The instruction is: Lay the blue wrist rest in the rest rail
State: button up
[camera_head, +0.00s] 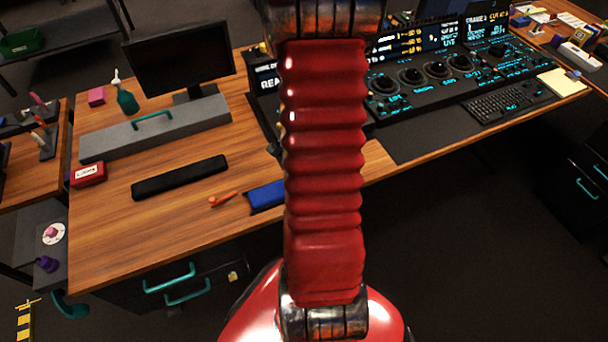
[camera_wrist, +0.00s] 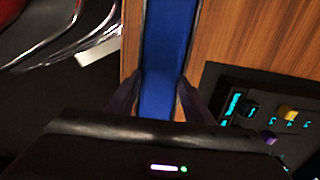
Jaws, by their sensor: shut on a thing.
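The blue wrist rest (camera_head: 266,195) shows its left end near the desk's front edge, left of my red arm; the arm hides the rest of it. In the wrist view the blue wrist rest (camera_wrist: 168,45) runs up the picture between the two dark fingers of my gripper (camera_wrist: 160,85), which is shut on it. Thin dark edges run along both sides of the blue strip; I cannot tell whether they belong to a rest rail. My gripper is hidden behind the arm in the head view.
A long black bar (camera_head: 180,177) and an orange tool (camera_head: 223,199) lie left of the blue wrist rest. A grey block with a teal handle (camera_head: 155,128), a monitor (camera_head: 180,58) and a red box (camera_head: 88,174) stand on the desk. The control panel (camera_head: 440,75) is right.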

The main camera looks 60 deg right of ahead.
jog(key=shift+f, duration=0.3)
jog(key=shift+o, duration=0.2)
jog(key=shift+s+a+f, duration=0.1)
jog(key=o, duration=1.2)
jog(key=shift+s+f, duration=0.1)
jog(key=r, duration=1.3)
jog(key=shift+w, duration=0.2)
jog(key=shift+w+r, duration=0.1)
